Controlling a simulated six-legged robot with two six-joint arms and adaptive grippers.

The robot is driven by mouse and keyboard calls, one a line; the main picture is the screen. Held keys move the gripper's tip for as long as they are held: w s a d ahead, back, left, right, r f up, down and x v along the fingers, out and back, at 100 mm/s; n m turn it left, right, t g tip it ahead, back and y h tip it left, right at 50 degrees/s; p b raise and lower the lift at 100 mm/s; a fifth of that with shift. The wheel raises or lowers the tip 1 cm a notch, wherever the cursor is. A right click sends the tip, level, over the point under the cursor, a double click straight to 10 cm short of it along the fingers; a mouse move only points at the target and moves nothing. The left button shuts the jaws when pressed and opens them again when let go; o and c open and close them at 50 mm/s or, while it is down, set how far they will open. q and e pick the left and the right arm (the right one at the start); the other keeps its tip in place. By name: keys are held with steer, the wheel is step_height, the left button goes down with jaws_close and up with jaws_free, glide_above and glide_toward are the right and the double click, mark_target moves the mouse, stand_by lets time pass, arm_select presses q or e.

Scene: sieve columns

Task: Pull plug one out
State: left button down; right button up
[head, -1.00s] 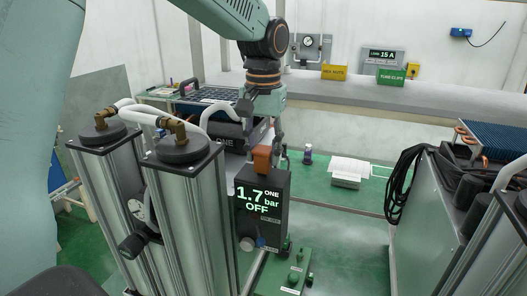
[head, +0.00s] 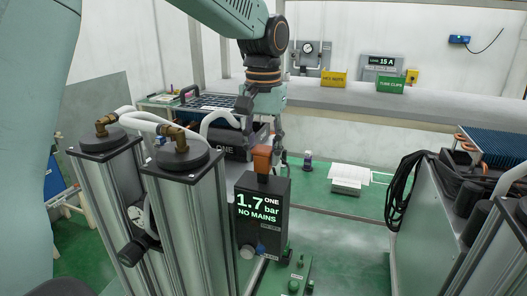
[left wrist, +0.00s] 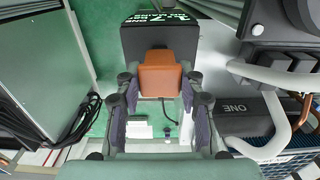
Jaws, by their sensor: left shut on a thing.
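Plug one, an orange block (head: 262,159), is above the top of the dark controller box (head: 262,222), whose display reads "1.7 bar ONE NO MAINS". My left gripper (head: 264,148) comes down from above and is shut on the plug. In the left wrist view the plug (left wrist: 160,78) is between the two fingers (left wrist: 159,84), with the box (left wrist: 160,38) beyond it. A dark piece shows between plug and box in the head view. I cannot tell whether its prongs are fully clear of the socket. My right gripper is not in view.
Two tall silver columns (head: 185,220) with white hoses stand left of the box. A dark unit marked ONE (head: 232,147) is behind. Green fittings (head: 296,270) sit low at front right. Black cables (head: 402,190) hang at right. The room above the plug is taken by my arm.

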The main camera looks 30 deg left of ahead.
arm_select(q)
steer(key=c, duration=0.8)
jaws_free()
steer(key=shift+s+r, duration=0.1)
steer(key=shift+s, duration=0.05)
steer(key=shift+o, duration=0.3)
steer(key=shift+r, duration=0.4)
step_height(320, 180, up, 11)
